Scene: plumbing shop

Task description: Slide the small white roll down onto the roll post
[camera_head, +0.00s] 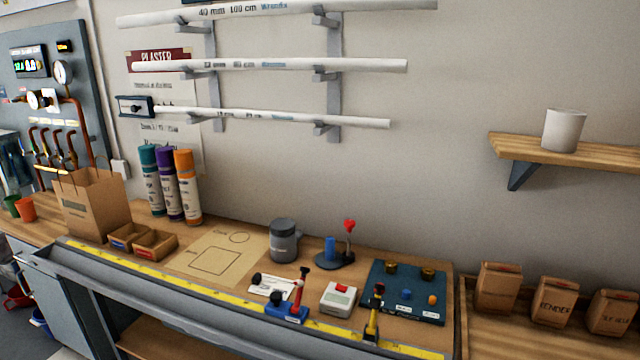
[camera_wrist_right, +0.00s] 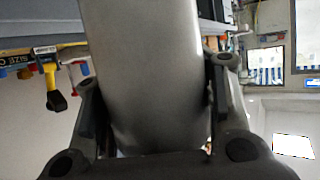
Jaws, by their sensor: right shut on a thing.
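My right gripper (camera_wrist_right: 155,88) is shut on a smooth, pale grey cylinder (camera_wrist_right: 142,50), with one dark finger on each side. The cylinder fills the middle of the right wrist view and its far end is cut off. I cannot tell for sure whether it is the small white roll. A dark round base with a short blue post (camera_head: 330,247) stands on the bench in the head view, and a thin stem with a red heart rises beside the post. It looks like the roll post; nothing white is on it. Neither gripper shows in the head view.
A white roll-shaped thing (camera_head: 563,131) stands on the wall shelf (camera_head: 520,148). A grey jar (camera_head: 284,241) is left of the post and a dark blue board (camera_head: 405,305) is right. Red and yellow clamps and a white box (camera_head: 338,299) lie in front.

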